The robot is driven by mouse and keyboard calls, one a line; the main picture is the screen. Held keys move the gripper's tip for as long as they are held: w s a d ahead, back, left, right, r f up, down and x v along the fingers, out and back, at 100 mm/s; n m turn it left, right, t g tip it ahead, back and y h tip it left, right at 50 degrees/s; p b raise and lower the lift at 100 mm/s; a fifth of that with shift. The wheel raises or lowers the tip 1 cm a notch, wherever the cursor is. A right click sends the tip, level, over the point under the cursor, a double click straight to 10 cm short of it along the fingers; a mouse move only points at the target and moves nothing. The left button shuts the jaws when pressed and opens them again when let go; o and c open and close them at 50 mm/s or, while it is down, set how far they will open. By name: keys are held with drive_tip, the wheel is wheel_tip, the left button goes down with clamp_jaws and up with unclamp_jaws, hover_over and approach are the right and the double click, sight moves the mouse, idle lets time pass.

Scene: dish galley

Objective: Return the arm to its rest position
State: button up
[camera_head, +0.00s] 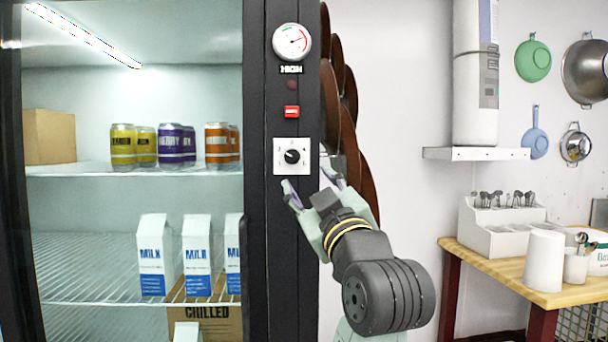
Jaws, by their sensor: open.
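My gripper (313,190) is in the middle of the view, at the end of my raised dark grey arm (385,295). Its pale fingers are spread apart, with nothing seen between them. The gripper shows just below a white dial plate with a black knob (292,156) on the black front post of a lit fridge (284,220). I cannot tell whether a fingertip touches the post. Above the knob are a red switch (292,112) and a round gauge (292,41), whose needle points into the red part.
The fridge shelves hold cans (176,145), milk cartons (196,254) and cardboard boxes (50,137). Brown rounded shapes (349,125) stand behind the post. At right, a wooden table (508,270) carries a white cutlery holder (500,225) and white containers. Pans and colanders (533,60) hang on the wall.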

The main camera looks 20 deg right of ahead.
drive_tip(key=shift+s+f, duration=0.25)
drive_tip(key=shift+s, duration=0.4)
